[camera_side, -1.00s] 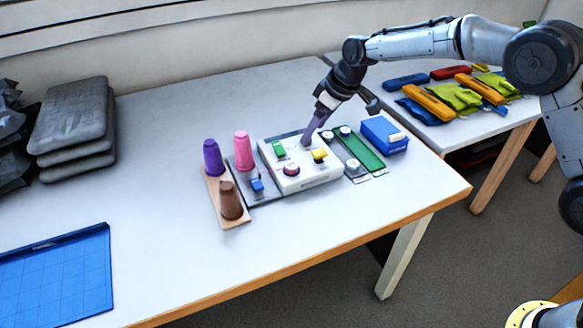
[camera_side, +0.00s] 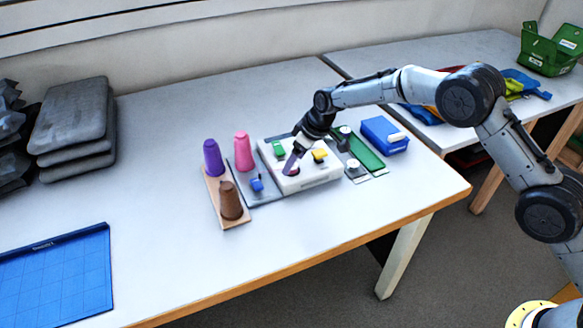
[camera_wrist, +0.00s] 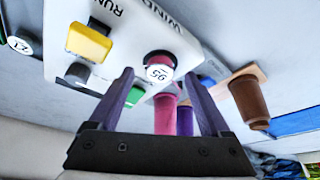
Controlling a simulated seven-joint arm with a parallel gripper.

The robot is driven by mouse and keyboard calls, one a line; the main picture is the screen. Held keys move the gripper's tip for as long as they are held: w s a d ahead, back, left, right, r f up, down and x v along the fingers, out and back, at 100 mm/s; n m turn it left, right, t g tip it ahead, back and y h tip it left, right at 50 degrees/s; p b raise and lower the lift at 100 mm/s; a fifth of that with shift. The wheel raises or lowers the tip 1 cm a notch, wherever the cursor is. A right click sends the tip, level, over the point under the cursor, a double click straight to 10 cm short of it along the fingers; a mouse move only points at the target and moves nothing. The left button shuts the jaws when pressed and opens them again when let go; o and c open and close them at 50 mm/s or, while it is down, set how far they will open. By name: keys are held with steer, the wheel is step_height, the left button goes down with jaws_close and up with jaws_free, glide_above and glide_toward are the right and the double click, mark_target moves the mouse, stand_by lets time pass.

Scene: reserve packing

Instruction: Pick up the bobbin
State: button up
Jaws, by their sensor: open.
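The bobbin (camera_wrist: 160,60) is a dark red round piece with a white top marked 95, at the edge of the white winder box (camera_wrist: 130,32) in the wrist view. In the side view the bobbin (camera_side: 292,171) sits on the front part of the white winder box (camera_side: 318,180), partly hidden by my fingers. My gripper (camera_side: 289,168) is open and comes down at a tilt over the bobbin. In the wrist view my gripper (camera_wrist: 160,75) has one purple finger on each side of the bobbin in the picture. I cannot tell if they touch it.
A yellow button (camera_side: 319,155) and a green button (camera_side: 279,148) stand on the box. Purple (camera_side: 213,158), pink (camera_side: 243,150) and brown (camera_side: 230,200) cones stand left. A green plate (camera_side: 365,152) and blue box (camera_side: 384,135) are right.

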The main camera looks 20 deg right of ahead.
steer(key=shift+x, duration=0.75)
steer(key=shift+c, duration=0.3)
jaws_close()
steer(key=shift+r, duration=0.1)
